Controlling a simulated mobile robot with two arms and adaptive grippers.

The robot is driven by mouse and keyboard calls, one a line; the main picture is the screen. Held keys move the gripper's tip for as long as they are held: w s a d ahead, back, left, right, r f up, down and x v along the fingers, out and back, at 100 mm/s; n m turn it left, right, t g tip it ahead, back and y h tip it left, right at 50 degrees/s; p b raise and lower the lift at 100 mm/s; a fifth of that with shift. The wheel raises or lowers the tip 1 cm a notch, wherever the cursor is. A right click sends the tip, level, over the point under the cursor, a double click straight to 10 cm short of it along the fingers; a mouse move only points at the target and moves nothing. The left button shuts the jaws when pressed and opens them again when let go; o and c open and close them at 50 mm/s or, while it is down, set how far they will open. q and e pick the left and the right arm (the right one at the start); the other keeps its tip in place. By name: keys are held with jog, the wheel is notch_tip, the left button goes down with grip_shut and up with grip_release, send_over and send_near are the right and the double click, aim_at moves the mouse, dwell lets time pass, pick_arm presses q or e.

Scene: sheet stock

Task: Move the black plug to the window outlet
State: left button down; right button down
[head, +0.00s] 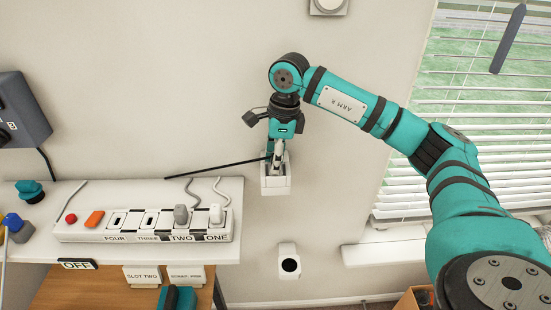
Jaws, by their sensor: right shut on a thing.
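My right gripper (277,156) points down in front of the wall, at a white box (276,187) that stands out from the wall left of the window. It is shut on the black plug, which is mostly hidden between the fingers. Its black cord (215,168) runs left from the fingers to the shelf. The fingers reach the top of the white box; I cannot tell whether the plug is seated in it. No label on the box is readable. I cannot make out my left gripper.
A white power strip (146,235) with a grey plug (181,215) and a white plug (216,214) lies on the white shelf (120,192). A white fixture with a dark round face (289,264) is below the box. The window blinds (480,110) are at right.

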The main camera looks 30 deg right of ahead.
jog(key=c, duration=0.9)
grip_release()
jog(key=shift+f, duration=0.2)
jog(key=shift+o, duration=0.2)
jog(key=o, duration=0.5)
jog(key=shift+c, duration=0.2)
jog(key=shift+r, duration=0.15)
jog(key=shift+s+d+r+p, duration=0.1)
jog(key=shift+d+r+p, duration=0.1)
jog(key=shift+r+p, duration=1.3)
jog(key=shift+s+d+r+p, duration=0.15)
jog(key=shift+r+p, duration=0.7)
jog(key=shift+r, duration=1.1)
